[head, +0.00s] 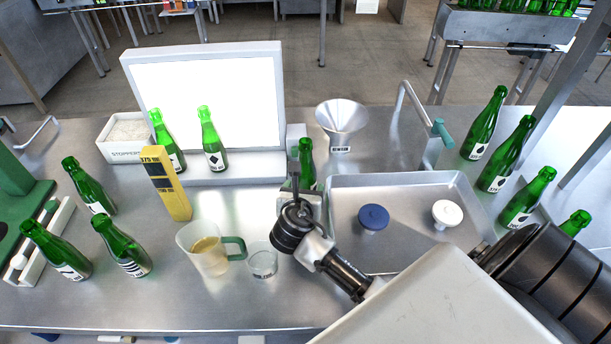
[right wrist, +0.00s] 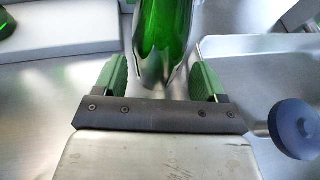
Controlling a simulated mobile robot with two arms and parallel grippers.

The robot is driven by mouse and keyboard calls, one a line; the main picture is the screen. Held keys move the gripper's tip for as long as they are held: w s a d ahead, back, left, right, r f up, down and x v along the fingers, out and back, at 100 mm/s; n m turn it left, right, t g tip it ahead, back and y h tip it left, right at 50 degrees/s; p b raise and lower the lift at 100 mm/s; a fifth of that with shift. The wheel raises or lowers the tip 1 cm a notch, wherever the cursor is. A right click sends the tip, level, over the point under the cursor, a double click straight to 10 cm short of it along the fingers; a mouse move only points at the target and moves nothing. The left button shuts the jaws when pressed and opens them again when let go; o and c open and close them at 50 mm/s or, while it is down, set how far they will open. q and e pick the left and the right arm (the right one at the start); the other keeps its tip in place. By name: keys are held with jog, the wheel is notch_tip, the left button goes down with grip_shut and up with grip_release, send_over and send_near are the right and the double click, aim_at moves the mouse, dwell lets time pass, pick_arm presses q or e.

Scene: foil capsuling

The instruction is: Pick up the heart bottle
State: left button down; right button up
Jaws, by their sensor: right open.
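Several green bottles with white labels stand about the table, and I cannot make out a heart on any label. One green bottle (head: 306,160) stands between the white panel and the metal tray, its label mostly hidden behind my right gripper (head: 298,182). In the right wrist view my right gripper (right wrist: 160,80) is open, with green pads apart. A green bottle (right wrist: 163,30) rises just ahead of the pads, roughly centred between them, with clear space on both sides. My left gripper is not in view.
The metal tray (head: 405,262) holds a blue knob-shaped piece (head: 373,218) and a white one (head: 447,213). A funnel (head: 341,117) stands behind. A jug (head: 203,250) and a small glass (head: 262,261) stand close left of my right arm. Two bottles stand before the white panel (head: 207,95).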

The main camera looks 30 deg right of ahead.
aim_at(305, 183)
jog(key=x, duration=0.4)
jog(key=shift+w+f, duration=0.15)
jog(key=shift+w, duration=0.05)
jog(key=c, duration=0.9)
